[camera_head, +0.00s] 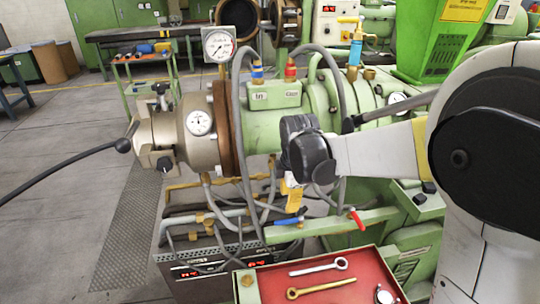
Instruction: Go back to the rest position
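My arm reaches in from the right in the head view. Its dark end (308,152) is in front of the green extruder (262,130). I cannot make out two fingertips there, so I cannot tell whether my gripper is open or shut. Nothing held can be made out at the dark end. The extruder has a round metal head with dial gauges at its left. My arm hides part of its barrel.
A red tray (270,287) at the bottom holds a silver wrench (318,267) and a brass wrench (320,288). Long black handles stick out from the extruder. A tool cart (145,58) and a workbench stand behind. Grey floor (60,160) is open at left.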

